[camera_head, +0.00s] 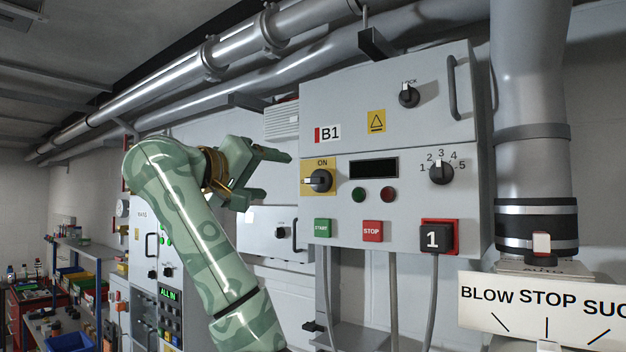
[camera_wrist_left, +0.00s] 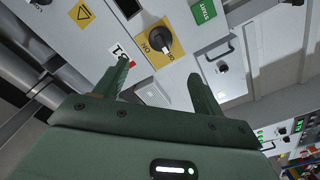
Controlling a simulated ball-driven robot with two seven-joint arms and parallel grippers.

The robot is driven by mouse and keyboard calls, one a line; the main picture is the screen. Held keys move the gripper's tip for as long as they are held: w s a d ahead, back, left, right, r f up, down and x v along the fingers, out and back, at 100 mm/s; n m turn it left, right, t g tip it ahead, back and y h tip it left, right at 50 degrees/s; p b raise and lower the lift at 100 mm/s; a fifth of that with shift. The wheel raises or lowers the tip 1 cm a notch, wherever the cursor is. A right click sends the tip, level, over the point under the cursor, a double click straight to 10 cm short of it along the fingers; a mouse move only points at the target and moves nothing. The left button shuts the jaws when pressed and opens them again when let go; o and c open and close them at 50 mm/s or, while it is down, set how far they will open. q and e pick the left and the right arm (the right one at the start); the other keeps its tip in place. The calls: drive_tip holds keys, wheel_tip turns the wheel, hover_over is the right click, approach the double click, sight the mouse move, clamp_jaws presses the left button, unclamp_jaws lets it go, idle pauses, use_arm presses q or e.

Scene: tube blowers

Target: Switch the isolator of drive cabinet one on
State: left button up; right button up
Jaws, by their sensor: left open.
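The drive cabinet (camera_head: 345,95), labelled B1, is a light grey box on the wall. Its isolator (camera_head: 318,181) is a black rotary knob on a yellow plate, with ON printed above it. The knob's handle lies sideways, its white mark pointing left rather than up at ON. The knob also shows in the left wrist view (camera_wrist_left: 160,38), beyond the fingers. My left gripper (camera_head: 276,176) is open and empty, left of the isolator and apart from it. Its fingers (camera_wrist_left: 160,70) also show in the wrist view. My right gripper is out of view.
Below the isolator are a green START button (camera_head: 322,228) and a red STOP button (camera_head: 372,231). A smaller box (camera_head: 270,232) hangs behind my left gripper.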

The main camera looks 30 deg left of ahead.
sight(315, 181)
use_arm(q)
drive_tip(key=w+p, duration=0.2)
drive_tip(key=w, duration=0.2)
drive_tip(key=w+p, duration=0.2)
drive_tip(key=w, duration=0.3)
drive_tip(key=w+d+p, duration=0.1)
drive_tip(key=w+p, duration=0.1)
drive_tip(key=w, duration=0.2)
drive_tip(key=shift+w+r, duration=0.1)
drive_tip(key=shift+w, duration=0.05)
drive_tip(key=shift+w+p, duration=0.35)
drive_tip(key=shift+w, duration=0.3)
drive_tip(key=c, duration=1)
drive_tip(key=shift+o, duration=0.2)
